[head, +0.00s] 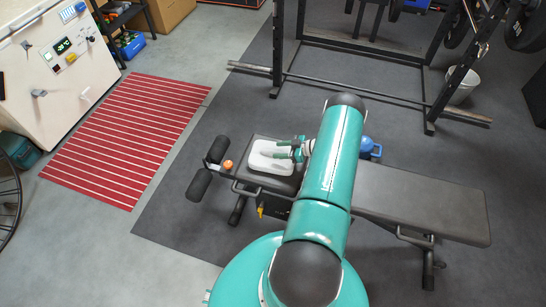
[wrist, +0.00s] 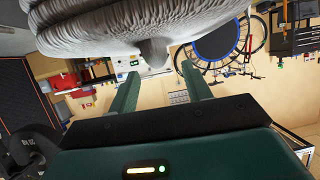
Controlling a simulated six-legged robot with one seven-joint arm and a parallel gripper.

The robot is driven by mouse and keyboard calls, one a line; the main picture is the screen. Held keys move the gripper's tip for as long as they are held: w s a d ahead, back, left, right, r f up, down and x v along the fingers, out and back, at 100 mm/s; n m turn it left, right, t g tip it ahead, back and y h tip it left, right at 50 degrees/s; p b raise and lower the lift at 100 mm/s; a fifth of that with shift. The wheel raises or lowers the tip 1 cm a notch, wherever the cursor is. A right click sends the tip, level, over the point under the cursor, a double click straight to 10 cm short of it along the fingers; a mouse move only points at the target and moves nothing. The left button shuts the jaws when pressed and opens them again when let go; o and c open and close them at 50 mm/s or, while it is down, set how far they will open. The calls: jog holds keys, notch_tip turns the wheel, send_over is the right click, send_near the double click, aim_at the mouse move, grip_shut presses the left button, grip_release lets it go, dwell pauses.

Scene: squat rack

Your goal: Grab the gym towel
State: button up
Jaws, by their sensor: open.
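The gym towel is the white folded cloth (head: 266,165) lying on the seat end of the bench. In the wrist view the towel (wrist: 105,25) is large, pale grey and ribbed across the top, very close to the camera. My gripper (head: 288,151) is at the towel's right side in the head view. Its two green fingers, also in the wrist view (wrist: 161,84), are apart. A fold of the towel hangs toward the gap between them. I cannot tell whether the fingers touch the cloth.
The black bench (head: 425,205) extends right under my arm. An orange ball-like thing (head: 228,164) lies left of the towel, and a blue object (head: 370,147) stands behind the bench. The squat rack (head: 350,84) is farther back. Open floor with a red striped mat (head: 125,135) lies left.

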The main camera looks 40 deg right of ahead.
aim_at(273, 150)
jog(key=x, duration=0.3)
jog(key=shift+w+a+f, duration=0.2)
jog(key=shift+w, duration=0.1)
grip_shut()
jog(key=shift+r, duration=0.15)
